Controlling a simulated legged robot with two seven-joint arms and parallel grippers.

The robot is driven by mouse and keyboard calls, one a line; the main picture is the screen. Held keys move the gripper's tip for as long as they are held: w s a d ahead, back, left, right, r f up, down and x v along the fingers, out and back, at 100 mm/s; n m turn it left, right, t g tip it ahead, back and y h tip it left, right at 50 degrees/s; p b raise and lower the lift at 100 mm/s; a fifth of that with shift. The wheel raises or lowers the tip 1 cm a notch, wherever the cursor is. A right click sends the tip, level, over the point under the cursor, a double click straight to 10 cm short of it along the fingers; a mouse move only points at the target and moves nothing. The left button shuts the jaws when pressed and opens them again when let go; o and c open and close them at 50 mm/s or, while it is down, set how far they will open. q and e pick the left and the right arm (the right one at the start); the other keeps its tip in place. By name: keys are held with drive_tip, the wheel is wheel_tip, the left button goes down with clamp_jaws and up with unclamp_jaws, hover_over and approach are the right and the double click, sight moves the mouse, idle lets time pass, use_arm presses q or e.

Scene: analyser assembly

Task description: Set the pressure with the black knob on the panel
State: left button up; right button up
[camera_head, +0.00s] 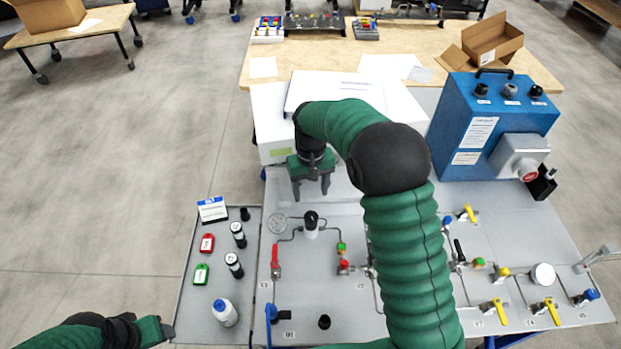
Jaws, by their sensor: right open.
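A black knob (311,218) stands upright on a pale regulator body on the grey panel (300,275), to the right of a round pressure gauge (277,224). My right gripper (311,193) is open and empty, its two fingers pointing down. In the picture it is just above the knob and apart from it; its height over the panel is hard to judge. My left gripper (166,330) is at the lower left, beside the grey side tray, and its fingers are too small to read. My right arm hides the middle of the panel.
A red-handled valve (275,262) and a blue fitting (271,313) stand left on the panel. The side tray (187,300) holds a bottle (225,312), dark cylinders and red and green tags. A blue box (490,120) stands at the back right.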

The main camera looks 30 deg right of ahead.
wheel_tip(320, 180, up, 6)
idle(0.5)
drive_tip(key=s+a+f+n+t, duration=0.1)
drive_tip(key=s+a+f, duration=0.2)
drive_tip(key=s, duration=0.6)
drive_tip(key=s+a+f+n+t, duration=0.1)
drive_tip(key=s+a+f, duration=0.2)
drive_tip(key=s, duration=0.7)
drive_tip(key=shift+s+a+f+t, duration=0.2)
drive_tip(key=shift+f+t, duration=0.1)
drive_tip(key=shift+f, duration=0.1)
idle(1.2)
